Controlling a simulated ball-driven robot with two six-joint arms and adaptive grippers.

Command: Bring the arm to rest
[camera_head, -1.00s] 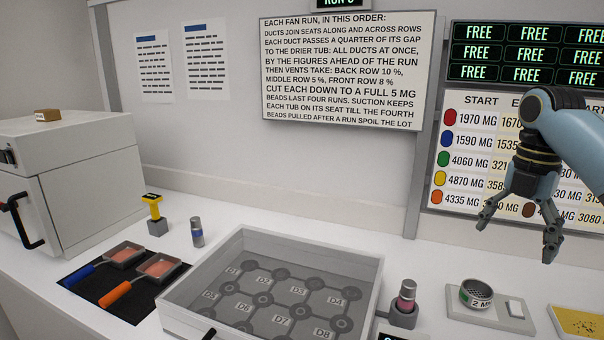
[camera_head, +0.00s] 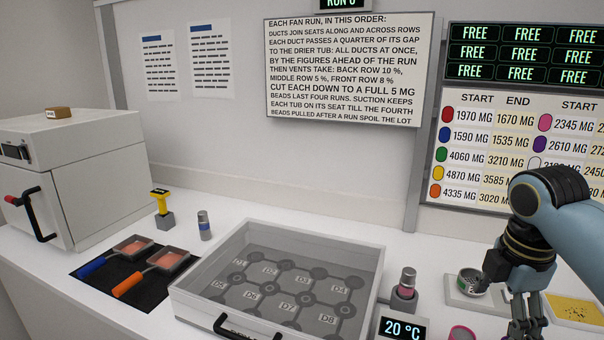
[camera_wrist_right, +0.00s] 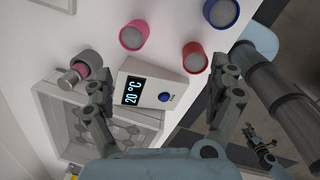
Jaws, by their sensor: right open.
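My right arm comes in from the right in the head view, with its gripper (camera_head: 527,328) low at the bottom edge, fingers pointing down. In the right wrist view the right gripper (camera_wrist_right: 165,88) has its fingers wide apart with nothing held. The display box reading 20 °C (camera_wrist_right: 150,86) shows between and beyond the fingers; I cannot tell the height gap. It also shows in the head view (camera_head: 402,328). A small dark gripper (camera_wrist_right: 264,147) at lower right in the wrist view appears to be my left one; its jaws are too small to read.
Pink (camera_wrist_right: 134,35), red (camera_wrist_right: 195,57) and blue (camera_wrist_right: 221,12) jars stand near the display box. A clear-topped tray (camera_head: 185,290) with marked seats fills the middle. A capped bottle in a holder (camera_head: 403,293), a round dish (camera_head: 472,282) and a yellow pad (camera_head: 575,308) stand to its right.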

